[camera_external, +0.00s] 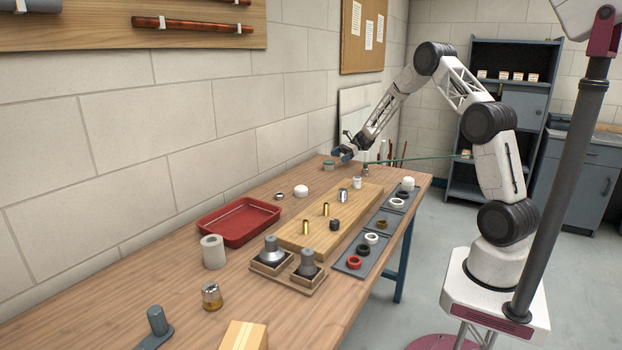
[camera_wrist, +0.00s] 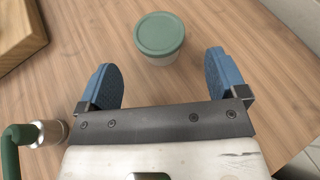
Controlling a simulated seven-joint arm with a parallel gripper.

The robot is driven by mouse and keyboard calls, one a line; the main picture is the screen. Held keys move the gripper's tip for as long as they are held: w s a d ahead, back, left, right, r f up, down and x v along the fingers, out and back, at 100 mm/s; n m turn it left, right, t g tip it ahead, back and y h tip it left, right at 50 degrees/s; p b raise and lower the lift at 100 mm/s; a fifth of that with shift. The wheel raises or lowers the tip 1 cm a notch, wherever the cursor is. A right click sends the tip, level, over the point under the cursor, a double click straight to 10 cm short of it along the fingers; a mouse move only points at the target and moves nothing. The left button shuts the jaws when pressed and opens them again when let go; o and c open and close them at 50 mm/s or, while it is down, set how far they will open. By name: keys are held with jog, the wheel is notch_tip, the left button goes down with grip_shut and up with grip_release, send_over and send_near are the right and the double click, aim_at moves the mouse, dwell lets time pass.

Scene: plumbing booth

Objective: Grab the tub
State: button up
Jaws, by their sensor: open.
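The tub (camera_wrist: 160,36) is a small round white container with a green lid, standing upright on the wooden table. In the wrist view it lies just beyond my gripper (camera_wrist: 164,82), roughly centred between the two blue finger pads and apart from both. My gripper is open and empty. In the external view the tub (camera_external: 329,164) sits at the far end of the table near the wall, close to my gripper (camera_external: 342,154).
A wooden board (camera_wrist: 16,30) edges the upper left. A red tray (camera_external: 239,221), fittings and small parts stand nearer the front of the table. The wood around the tub is clear.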

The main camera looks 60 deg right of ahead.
aim_at(332, 161)
jog(key=shift+w+f, duration=0.1)
dwell(0.3)
jog(key=shift+x, duration=1.15)
jog(key=shift+a, duration=0.2)
jog(key=shift+x, duration=2.45)
jog(key=c, duration=0.9)
jog(key=shift+r, duration=4.95)
